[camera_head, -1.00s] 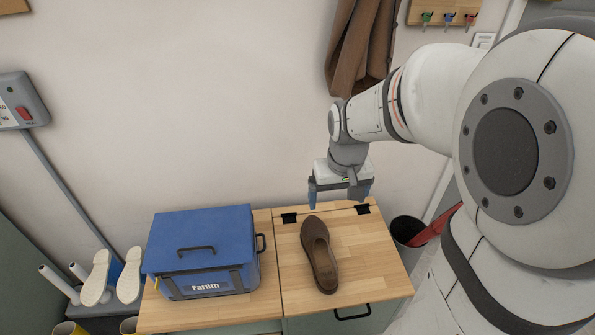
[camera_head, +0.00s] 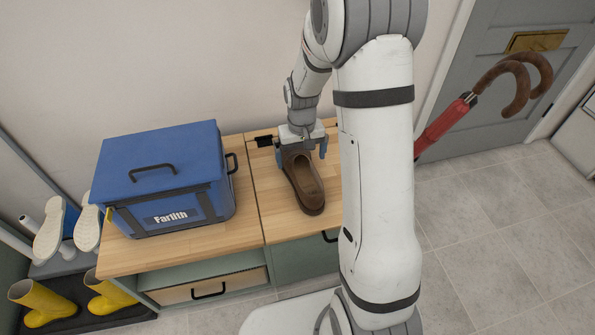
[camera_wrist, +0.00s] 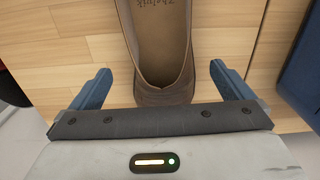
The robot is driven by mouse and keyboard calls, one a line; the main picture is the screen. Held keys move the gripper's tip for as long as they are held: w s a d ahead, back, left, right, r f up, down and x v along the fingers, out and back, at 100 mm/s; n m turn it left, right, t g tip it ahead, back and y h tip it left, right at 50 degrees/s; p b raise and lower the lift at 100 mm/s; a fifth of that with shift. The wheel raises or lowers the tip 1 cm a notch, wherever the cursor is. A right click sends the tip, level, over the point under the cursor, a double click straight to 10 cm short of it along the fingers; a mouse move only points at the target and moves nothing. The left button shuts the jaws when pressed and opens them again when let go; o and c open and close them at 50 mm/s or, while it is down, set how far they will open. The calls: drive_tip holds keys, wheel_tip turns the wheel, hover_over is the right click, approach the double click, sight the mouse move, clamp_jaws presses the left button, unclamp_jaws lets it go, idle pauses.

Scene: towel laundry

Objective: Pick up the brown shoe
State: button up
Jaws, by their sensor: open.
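The brown shoe (camera_head: 303,183) lies upright on the wooden top of a low cabinet, right of the blue box. My gripper (camera_head: 300,154) is at the shoe's far end, close above the top. In the wrist view, the shoe (camera_wrist: 162,65) has its heel between the two blue fingers of my gripper (camera_wrist: 158,88). The fingers are apart, with a gap on each side of the heel, and hold nothing. The inside of the shoe, with lettering on its insole, shows in the wrist view.
A blue lidded box (camera_head: 165,180) stands on the cabinet top (camera_head: 250,206) to the left. White shoes (camera_head: 50,228) and yellow boots (camera_head: 42,300) are at far left. A red umbrella (camera_head: 445,128) with a brown handle is at right. Grey floor tiles are clear at right.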

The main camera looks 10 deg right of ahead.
sight(300, 165)
drive_tip(key=f, duration=0.1)
drive_tip(key=f+b, duration=0.1)
drive_tip(key=f, duration=0.1)
drive_tip(key=f+b, duration=0.1)
drive_tip(key=shift+w+a+f, duration=0.1)
drive_tip(key=shift+w+f, duration=0.15)
drive_tip(key=shift+f, duration=0.1)
drive_tip(key=shift+c, duration=0.2)
drive_tip(key=c, duration=1.1)
